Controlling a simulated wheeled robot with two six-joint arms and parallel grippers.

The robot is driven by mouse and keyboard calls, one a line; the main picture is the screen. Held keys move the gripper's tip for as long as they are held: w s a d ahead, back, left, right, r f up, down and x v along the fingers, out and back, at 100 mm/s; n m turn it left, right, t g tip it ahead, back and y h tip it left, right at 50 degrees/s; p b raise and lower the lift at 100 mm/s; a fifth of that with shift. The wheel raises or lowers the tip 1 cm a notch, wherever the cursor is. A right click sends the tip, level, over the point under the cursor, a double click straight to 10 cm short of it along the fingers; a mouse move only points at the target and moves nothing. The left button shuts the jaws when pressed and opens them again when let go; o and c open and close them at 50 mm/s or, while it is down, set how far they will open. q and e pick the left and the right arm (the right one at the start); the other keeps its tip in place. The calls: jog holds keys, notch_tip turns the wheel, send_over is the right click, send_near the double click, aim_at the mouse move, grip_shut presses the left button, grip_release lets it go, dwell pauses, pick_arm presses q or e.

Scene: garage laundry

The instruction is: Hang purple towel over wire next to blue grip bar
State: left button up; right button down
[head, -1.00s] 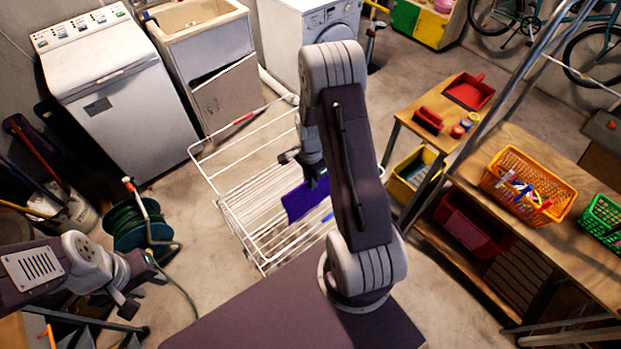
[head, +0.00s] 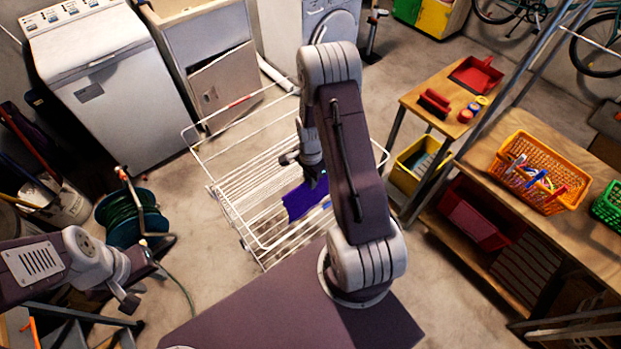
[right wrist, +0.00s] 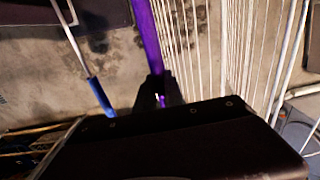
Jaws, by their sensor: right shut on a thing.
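The purple towel (head: 303,200) hangs from my right gripper (head: 312,180) over the white wire drying rack (head: 228,166). In the right wrist view, the gripper (right wrist: 160,92) is shut on the towel (right wrist: 146,38), which appears edge-on as a narrow strip. The rack wires (right wrist: 185,45) run to the right of it. The blue grip bar (right wrist: 101,97) sits on a rod to its left, apart from the towel. I cannot tell whether the towel touches a wire. My left gripper (head: 141,289) is open and empty at lower left, away from the rack.
A hose reel (head: 125,222) stands left of the rack. The washing machine (head: 120,95) and sink cabinet (head: 215,85) stand behind. A small wooden table (head: 450,105) and a workbench with an orange basket (head: 540,172) stand right. Bare floor surrounds the rack.

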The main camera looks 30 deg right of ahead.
jog(key=shift+f, duration=0.4)
jog(key=c, duration=1.4)
grip_release()
jog(key=shift+o, duration=0.2)
notch_tip(320, 180, up, 9)
jog(key=shift+r+b, duration=0.1)
jog(key=shift+b, duration=0.3)
